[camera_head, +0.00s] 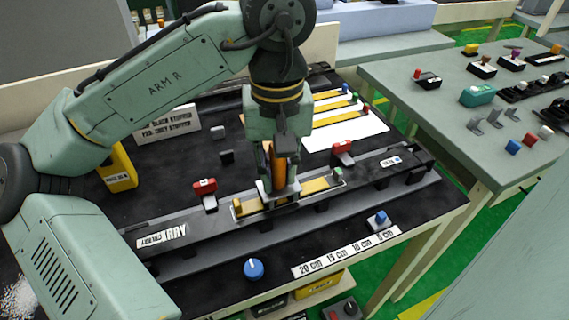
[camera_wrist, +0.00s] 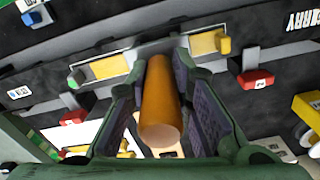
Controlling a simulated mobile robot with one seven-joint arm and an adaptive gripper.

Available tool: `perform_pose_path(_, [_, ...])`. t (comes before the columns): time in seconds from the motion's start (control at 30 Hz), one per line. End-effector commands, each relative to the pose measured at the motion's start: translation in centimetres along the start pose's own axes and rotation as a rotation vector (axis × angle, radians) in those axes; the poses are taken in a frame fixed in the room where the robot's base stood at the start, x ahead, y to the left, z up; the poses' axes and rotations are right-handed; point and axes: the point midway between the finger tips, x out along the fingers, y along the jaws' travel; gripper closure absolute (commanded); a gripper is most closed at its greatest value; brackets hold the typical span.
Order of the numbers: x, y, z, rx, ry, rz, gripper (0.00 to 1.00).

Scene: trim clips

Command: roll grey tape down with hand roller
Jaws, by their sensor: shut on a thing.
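My gripper (camera_head: 277,168) points down and is shut on the orange handle (camera_head: 279,165) of the hand roller, whose handle also fills the gap between the pads in the wrist view (camera_wrist: 158,105). The roller's lower end is on or just above the dark rail; contact cannot be told. A yellow strip (camera_head: 317,186) lies along the rail on both sides of the roller, with a yellow end piece at left and a green one at right. It also shows in the wrist view (camera_wrist: 110,67). A pale grey edging borders the strip; I cannot make out a separate grey tape.
A blue knob (camera_head: 253,268) and a length scale (camera_head: 347,253) lie in front. Yellow strips on a white sheet (camera_head: 350,133) lie behind. A side table (camera_head: 450,85) holds several coloured parts.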

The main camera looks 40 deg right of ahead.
Motion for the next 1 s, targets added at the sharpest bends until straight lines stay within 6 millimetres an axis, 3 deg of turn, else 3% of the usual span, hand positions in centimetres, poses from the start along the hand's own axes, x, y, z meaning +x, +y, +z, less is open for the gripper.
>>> perform_pose_path(0.6, [0.2, -2.1, 0.6, 0.001, -0.004, -0.004, 1.00])
perform_pose_path(1.0, [0.3, -2.3, 0.7, 0.001, -0.004, -0.004, 1.00])
